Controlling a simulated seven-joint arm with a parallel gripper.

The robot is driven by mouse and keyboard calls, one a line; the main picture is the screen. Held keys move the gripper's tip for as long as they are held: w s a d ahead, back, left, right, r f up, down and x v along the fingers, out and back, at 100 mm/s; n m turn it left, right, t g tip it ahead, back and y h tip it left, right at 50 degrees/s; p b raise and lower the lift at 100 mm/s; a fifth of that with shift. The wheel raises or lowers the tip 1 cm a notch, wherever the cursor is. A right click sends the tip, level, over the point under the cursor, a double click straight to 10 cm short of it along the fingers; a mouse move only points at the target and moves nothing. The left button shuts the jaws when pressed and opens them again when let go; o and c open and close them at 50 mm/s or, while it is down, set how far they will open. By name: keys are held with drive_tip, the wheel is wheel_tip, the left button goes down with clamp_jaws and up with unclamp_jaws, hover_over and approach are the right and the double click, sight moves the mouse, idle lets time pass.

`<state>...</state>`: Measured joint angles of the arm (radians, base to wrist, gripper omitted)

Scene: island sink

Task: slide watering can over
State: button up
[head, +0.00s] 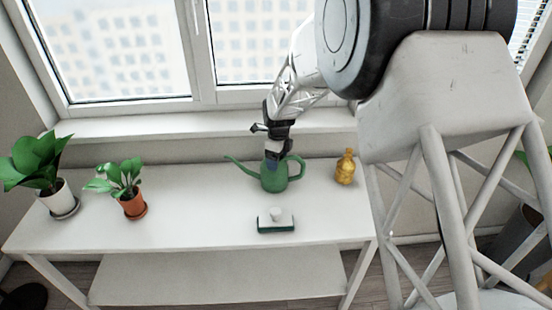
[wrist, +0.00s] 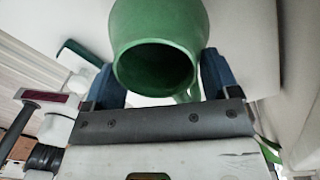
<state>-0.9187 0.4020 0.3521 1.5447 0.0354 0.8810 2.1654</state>
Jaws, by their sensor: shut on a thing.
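The green watering can (head: 272,178) stands on the white table, its spout pointing left and its handle on the right in the head view. My gripper (head: 274,158) comes down on it from above. In the wrist view the can (wrist: 160,28) sits between the two blue fingers of my gripper (wrist: 164,78), with its round opening facing the camera. The fingers are shut on the can's body. In the head view the fingertips are partly hidden by the wrist and the can.
A green-and-white brush-like block (head: 276,222) lies in front of the can. A yellow bottle (head: 345,168) stands to its right. Potted plants (head: 132,204) and (head: 62,198) stand at the left. The white table (head: 200,215) is clear between the plants and the can.

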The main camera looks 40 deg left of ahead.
drive_tip(key=shift+f, duration=0.1)
drive_tip(key=o, duration=0.9)
drive_tip(key=shift+w+r, duration=0.15)
drive_tip(key=shift+r, duration=3.8)
